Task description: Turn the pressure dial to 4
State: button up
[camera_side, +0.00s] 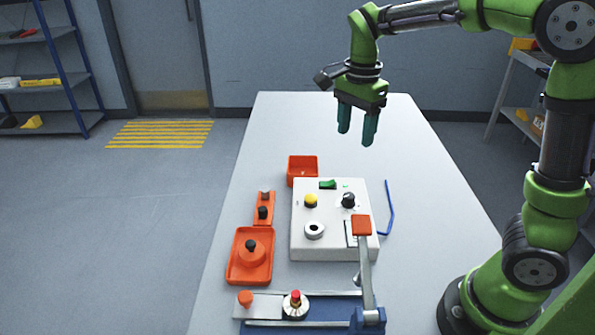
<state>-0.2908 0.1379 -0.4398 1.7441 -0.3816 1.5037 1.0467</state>
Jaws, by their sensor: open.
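A white control box (330,238) stands in the middle of the table. A black knob (348,200) sits at its upper right, with faint marks around it; it looks like the pressure dial, but its numbers and pointer are too small to read. My gripper (357,137) hangs above the far part of the table, fingers down, open and empty. It is above and beyond the box, apart from the dial.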

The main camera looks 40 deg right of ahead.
aim_at(348, 195)
notch_tip(348, 195, down, 17)
jog(key=shift+s, duration=0.1)
dwell(0.4)
jog(key=c, duration=1)
jog(key=shift+c, duration=0.2)
